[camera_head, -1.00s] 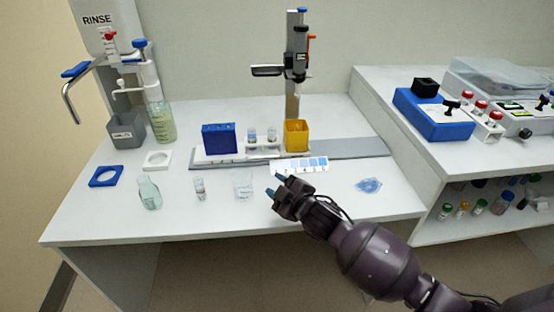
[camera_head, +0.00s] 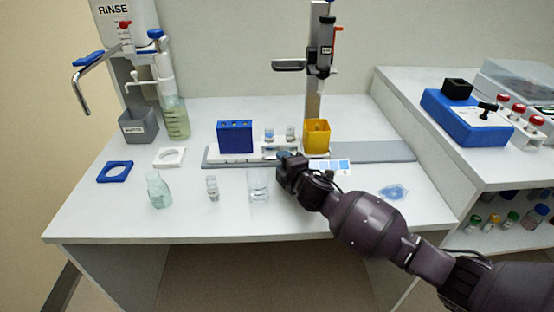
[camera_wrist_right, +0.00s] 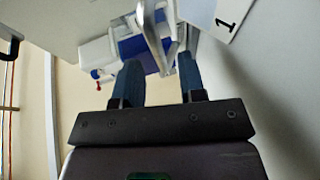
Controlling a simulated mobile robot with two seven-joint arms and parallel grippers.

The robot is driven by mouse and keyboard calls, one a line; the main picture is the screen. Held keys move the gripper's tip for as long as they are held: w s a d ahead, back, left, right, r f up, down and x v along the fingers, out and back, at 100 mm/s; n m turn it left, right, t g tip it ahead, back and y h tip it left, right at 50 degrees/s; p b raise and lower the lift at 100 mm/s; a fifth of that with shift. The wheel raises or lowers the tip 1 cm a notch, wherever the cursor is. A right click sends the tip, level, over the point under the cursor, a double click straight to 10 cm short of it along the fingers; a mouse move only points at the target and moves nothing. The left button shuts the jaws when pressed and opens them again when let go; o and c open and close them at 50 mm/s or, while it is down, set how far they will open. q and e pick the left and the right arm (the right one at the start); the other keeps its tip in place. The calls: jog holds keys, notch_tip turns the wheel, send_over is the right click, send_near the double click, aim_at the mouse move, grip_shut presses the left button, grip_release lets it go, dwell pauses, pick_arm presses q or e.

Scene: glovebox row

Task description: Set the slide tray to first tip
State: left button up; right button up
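The slide tray (camera_head: 262,155) is a white carriage on a long grey rail (camera_head: 375,152). It carries a blue block (camera_head: 235,136), two small vials and a yellow cup (camera_head: 316,135). A numbered blue-and-white scale card (camera_head: 335,166) lies at the rail's front; its "1" end shows in the right wrist view (camera_wrist_right: 226,22). My right gripper (camera_head: 285,158) is at the tray's front edge, just left of the card. In the right wrist view its blue fingers (camera_wrist_right: 160,75) stand apart, with a pale, bar-like part (camera_wrist_right: 155,38) ahead between them. Contact cannot be told. My left gripper is out of view.
A dispenser on a post (camera_head: 320,50) stands behind the yellow cup. A glass beaker (camera_head: 258,185), a small vial (camera_head: 213,188) and a bottle (camera_head: 158,190) stand at the front left. A blue puddle-like patch (camera_head: 393,192) lies right of my wrist.

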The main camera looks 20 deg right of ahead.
jog(key=shift+f+b+x, duration=0.25)
jog(key=shift+b+x, duration=0.05)
jog(key=shift+x, duration=0.85)
jog(key=shift+w+a+r, duration=0.1)
jog(key=shift+w+r, duration=0.1)
jog(key=shift+w, duration=0.45)
grip_shut()
